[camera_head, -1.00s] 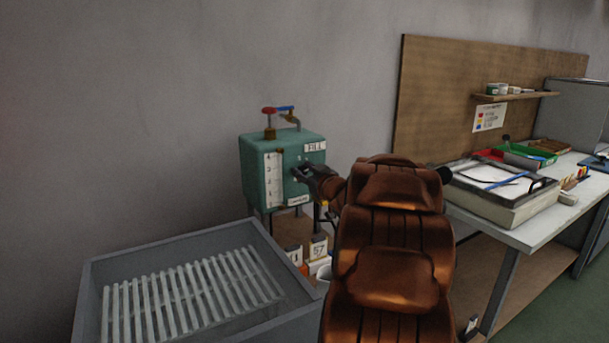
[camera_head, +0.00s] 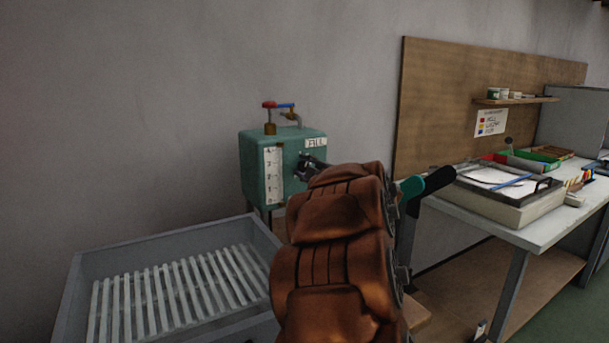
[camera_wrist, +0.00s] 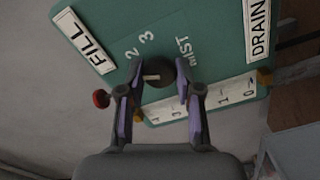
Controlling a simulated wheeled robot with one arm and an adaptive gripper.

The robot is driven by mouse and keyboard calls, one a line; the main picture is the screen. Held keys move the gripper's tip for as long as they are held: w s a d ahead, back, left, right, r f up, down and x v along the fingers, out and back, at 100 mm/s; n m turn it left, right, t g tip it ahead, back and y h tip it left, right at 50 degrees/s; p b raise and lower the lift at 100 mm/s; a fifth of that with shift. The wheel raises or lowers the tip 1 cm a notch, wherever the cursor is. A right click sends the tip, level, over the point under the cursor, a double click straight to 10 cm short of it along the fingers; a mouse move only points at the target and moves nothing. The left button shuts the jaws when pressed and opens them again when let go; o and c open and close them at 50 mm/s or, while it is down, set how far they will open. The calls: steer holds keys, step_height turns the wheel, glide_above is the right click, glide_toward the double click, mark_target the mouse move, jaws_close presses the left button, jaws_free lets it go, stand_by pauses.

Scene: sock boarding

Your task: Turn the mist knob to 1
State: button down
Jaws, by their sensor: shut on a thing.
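The mist knob (camera_wrist: 160,72) is a dark round knob on the front of the green tank (camera_head: 257,182). A "MIST" label sits on its right in the wrist view, with the printed digits 2 and 3 to its upper left. A pale pointer mark on the knob points left, below the 2, towards the left finger. No digit shows at that spot, where the finger covers the panel. My gripper (camera_wrist: 160,78) has its two fingers on either side of the knob and is shut on it. In the head view my gripper (camera_head: 306,168) is at the tank's front, partly hidden by my arm.
A grey tray with white slats (camera_head: 85,262) stands in front at left. A workbench (camera_head: 510,228) with a box of papers (camera_head: 505,198) stands at right. FILL (camera_wrist: 84,40) and DRAIN (camera_wrist: 257,28) labels flank the knob.

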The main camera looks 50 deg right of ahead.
steer(key=shift+f+n+b, duration=0.25)
steer(key=shift+n+b, duration=0.45)
steer(key=shift+n, duration=0.5)
steer(key=shift+r+n+b, duration=0.15)
steer(key=shift+n+b, duration=0.4)
steer(key=shift+n, duration=0.45)
steer(key=c, duration=0.8)
jaws_free()
steer(key=v, duration=1.2)
